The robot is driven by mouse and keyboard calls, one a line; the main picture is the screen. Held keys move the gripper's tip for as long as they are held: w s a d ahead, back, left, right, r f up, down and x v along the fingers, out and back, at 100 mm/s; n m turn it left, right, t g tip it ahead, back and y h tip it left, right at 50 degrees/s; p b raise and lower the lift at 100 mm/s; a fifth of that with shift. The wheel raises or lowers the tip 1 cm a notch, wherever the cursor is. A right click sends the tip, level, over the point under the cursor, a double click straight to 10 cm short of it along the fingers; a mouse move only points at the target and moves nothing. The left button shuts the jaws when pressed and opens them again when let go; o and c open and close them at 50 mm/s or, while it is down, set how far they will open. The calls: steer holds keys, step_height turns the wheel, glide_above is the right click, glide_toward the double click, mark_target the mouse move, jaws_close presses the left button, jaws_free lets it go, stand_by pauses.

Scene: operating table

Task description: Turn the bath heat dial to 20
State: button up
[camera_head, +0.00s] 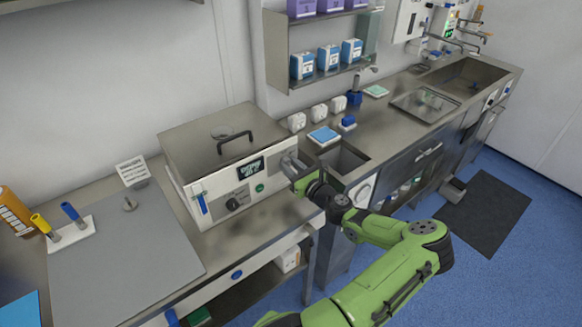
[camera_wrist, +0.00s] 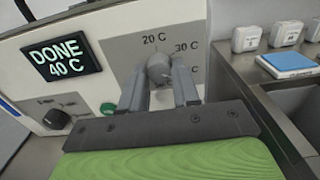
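The bath heat dial (camera_wrist: 158,68) is a small grey knob on a grey panel in the wrist view. Labels 20 C above it and 30 C to its upper right are readable; a lower right label is partly hidden. The dial's pointer is not clear. The bath (camera_head: 215,150) is a steel-lidded box on the bench in the head view. My gripper (camera_wrist: 162,78) is at the panel, one finger on each side of the dial. I cannot tell whether the fingers touch it. In the head view, my gripper (camera_head: 298,166) is at the right end of the bath's front.
The bath's display (camera_wrist: 62,60) reads DONE 40 C. A green button (camera_wrist: 108,108) and a black knob (camera_wrist: 60,116) are left of my gripper. White containers (camera_wrist: 268,36) and a blue-topped device (camera_wrist: 290,64) stand to the right, beside a sunken basin (camera_head: 343,158).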

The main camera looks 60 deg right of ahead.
jaws_close()
steer(key=shift+n, duration=0.3)
steer(key=n+b, duration=0.1)
steer(key=n, duration=0.3)
steer(key=n+b, duration=0.1)
steer(key=n, duration=0.3)
steer(key=n+b, duration=1.5)
steer(key=shift+r+n, duration=0.1)
steer(key=shift+n, duration=0.2)
